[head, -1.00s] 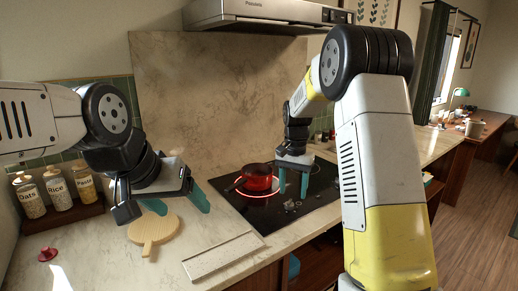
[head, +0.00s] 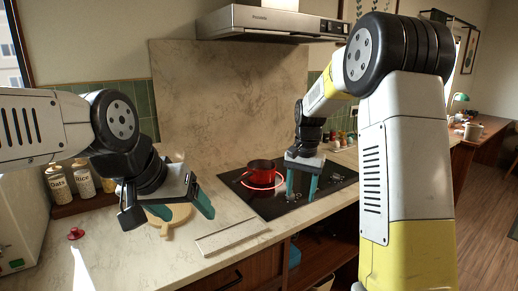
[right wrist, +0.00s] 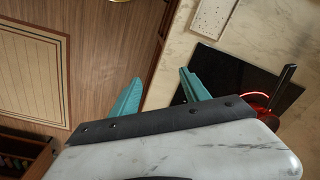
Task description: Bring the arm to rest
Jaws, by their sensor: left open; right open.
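My right gripper (head: 301,192) is open and empty, pointing down over the black cooktop beside the red pot. In the right wrist view its two teal fingers (right wrist: 160,92) are spread apart with nothing between them. My left gripper (head: 168,212) is open over the counter, partly covering a pale wooden board (head: 178,217); I see nothing held in it. The red pot (head: 262,173) stands on a glowing ring of the cooktop (head: 335,185), just left of my right gripper.
Labelled jars (head: 82,179) stand at the back left, near a small red lid-like object (head: 76,233). A pale slab (head: 231,237) lies at the counter's front edge. A range hood (head: 265,22) hangs above the cooktop. Wooden floor (head: 485,225) is clear at the right.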

